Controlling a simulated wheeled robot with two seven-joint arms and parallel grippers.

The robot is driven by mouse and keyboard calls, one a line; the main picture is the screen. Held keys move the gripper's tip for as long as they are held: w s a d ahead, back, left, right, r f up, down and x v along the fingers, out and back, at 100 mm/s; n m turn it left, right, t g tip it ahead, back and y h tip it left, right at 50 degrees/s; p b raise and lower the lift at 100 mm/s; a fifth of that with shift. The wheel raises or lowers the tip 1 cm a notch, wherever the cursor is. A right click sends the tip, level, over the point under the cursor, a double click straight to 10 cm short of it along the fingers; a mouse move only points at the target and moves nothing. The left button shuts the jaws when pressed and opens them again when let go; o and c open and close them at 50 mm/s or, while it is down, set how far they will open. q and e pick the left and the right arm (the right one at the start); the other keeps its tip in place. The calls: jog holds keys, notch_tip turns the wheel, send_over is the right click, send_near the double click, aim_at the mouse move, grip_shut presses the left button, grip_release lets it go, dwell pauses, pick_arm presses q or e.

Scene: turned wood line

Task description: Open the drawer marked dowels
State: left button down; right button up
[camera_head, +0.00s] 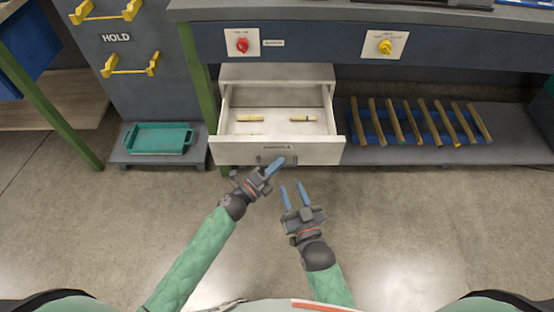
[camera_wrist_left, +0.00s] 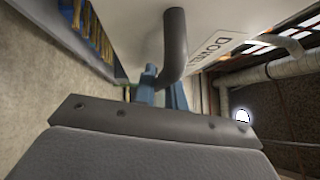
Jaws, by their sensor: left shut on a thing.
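The white drawer (camera_head: 232,152) stands pulled out from the cabinet under the bench in the head view. Short wooden dowels (camera_head: 250,118) lie inside it. Its front carries a label, and in the left wrist view the label (camera_wrist_left: 213,43) shows letters beginning "DOWE". My left gripper (camera_head: 276,164) is at the drawer front, shut on the dark bar handle (camera_wrist_left: 174,45), which runs between its blue fingers in the wrist view. My right gripper (camera_head: 294,189) is open and empty, in front of the drawer and a little to the right, apart from it.
A teal tray (camera_head: 158,138) sits on a low platform left of the drawer. Several wooden rods (camera_head: 410,122) lie on a blue rack on the shelf at the right. The bench above has a red knob (camera_head: 242,45) and a yellow knob (camera_head: 385,47). The floor in front is clear.

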pick_arm(q)
jog(key=shift+a, duration=0.1)
pick_arm(e)
jog(key=shift+f, duration=0.2)
pick_arm(q)
jog(key=c, duration=1.7)
grip_release()
jog(key=shift+c, duration=0.2)
jog(key=shift+s, duration=0.1)
